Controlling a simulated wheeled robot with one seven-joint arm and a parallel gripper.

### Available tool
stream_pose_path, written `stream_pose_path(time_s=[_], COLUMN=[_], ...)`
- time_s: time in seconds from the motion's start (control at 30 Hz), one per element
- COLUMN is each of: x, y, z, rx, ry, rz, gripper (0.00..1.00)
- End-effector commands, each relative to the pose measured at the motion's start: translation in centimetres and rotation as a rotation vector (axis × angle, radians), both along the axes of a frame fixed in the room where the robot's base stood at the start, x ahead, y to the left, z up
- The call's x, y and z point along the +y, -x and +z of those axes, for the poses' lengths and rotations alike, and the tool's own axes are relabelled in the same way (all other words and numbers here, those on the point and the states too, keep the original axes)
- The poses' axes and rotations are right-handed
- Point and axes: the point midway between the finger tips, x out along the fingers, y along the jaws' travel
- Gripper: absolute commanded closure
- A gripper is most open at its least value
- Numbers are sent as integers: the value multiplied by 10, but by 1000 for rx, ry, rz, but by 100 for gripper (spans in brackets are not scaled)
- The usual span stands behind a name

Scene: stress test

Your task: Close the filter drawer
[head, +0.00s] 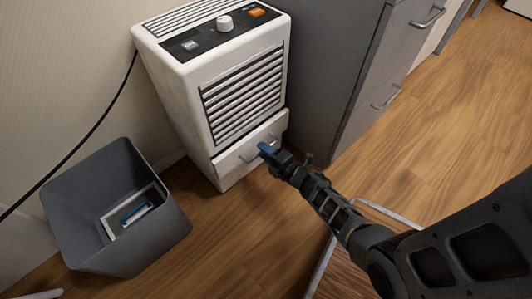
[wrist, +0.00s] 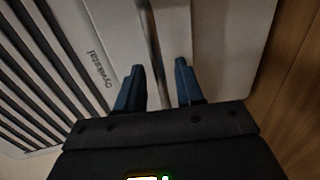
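The filter drawer (head: 235,157) is the white front at the bottom of a white appliance (head: 180,100) with a dark slatted grille. It stands out a little from the body above it. Its metal handle (head: 250,153) is partly hidden behind my gripper (head: 268,150), which is at the right part of the drawer front. In the wrist view my gripper (wrist: 158,85) has its two blue fingers apart, pointing at the drawer front (wrist: 225,45). A thin grey bar, apparently the handle (wrist: 156,40), runs between the fingers. Contact cannot be told.
A grey bin (head: 75,195) with a blue and white item (head: 135,212) inside stands at the left. A grey cabinet (head: 345,75) with metal handles is close on the right. A wooden piece with a metal rim (head: 345,270) lies below my arm. Wood floor is open at the right.

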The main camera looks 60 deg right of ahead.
Motion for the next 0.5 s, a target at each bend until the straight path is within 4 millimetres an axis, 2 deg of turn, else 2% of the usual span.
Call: stream_pose_path(time_s=[0.13,0.5], x=[0,0], y=[0,0], z=[0,0], rx=[0,0], ry=[0,0], rz=[0,0], gripper=[63,99])
